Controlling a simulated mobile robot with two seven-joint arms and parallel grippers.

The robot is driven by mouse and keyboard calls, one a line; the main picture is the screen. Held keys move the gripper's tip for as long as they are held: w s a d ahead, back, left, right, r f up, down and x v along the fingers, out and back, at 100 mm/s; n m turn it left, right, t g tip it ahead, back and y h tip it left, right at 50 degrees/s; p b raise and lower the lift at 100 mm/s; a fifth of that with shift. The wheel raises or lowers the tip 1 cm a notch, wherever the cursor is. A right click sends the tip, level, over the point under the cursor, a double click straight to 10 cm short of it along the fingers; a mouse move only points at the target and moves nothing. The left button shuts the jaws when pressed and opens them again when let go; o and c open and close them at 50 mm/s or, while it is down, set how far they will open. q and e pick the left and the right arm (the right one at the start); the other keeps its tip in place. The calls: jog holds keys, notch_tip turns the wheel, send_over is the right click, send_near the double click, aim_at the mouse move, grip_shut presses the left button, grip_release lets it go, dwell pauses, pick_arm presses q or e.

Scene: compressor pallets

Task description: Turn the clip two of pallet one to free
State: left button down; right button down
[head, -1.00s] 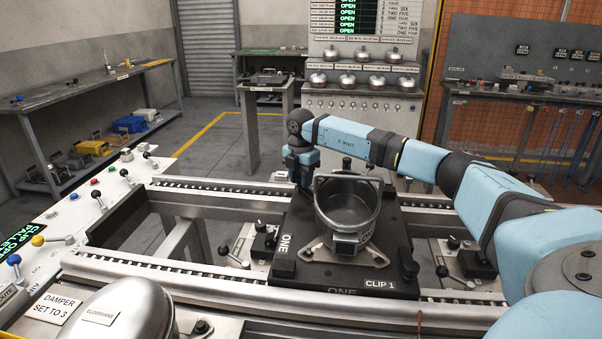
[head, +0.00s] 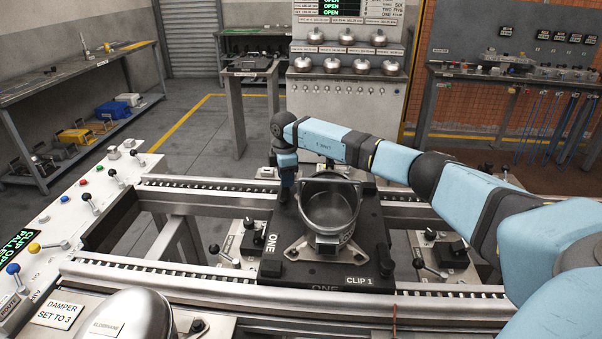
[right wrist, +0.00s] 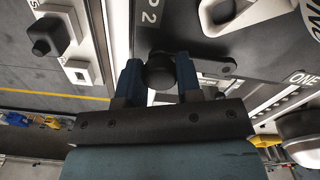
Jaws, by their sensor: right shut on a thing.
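Pallet one (head: 368,232) is a black plate marked ONE and CLIP 1, lying across the rails, with a grey metal pot (head: 331,207) on it. My right gripper (head: 287,196) points down at the pallet's far left corner. In the right wrist view, its two fingers (right wrist: 158,73) are shut on the round black knob of clip two (right wrist: 159,71), beside a partly covered label ending in "P 2". A dark lever part (right wrist: 222,66) shows to the right of the knob. In the head view clip two is hidden behind the gripper. My left gripper is not in view.
Clip one (head: 384,258) is at the pallet's near right corner. Black-knobbed levers (head: 218,251) stand left of the pallet between the rails, and others (head: 440,252) to its right. A domed metal part (head: 125,312) is at the near left.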

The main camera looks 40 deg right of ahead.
dwell(0.3)
jog(key=c, duration=0.8)
grip_release()
notch_tip(320, 180, up, 14)
jog(key=shift+f+p, duration=0.1)
jog(key=shift+p, duration=0.45)
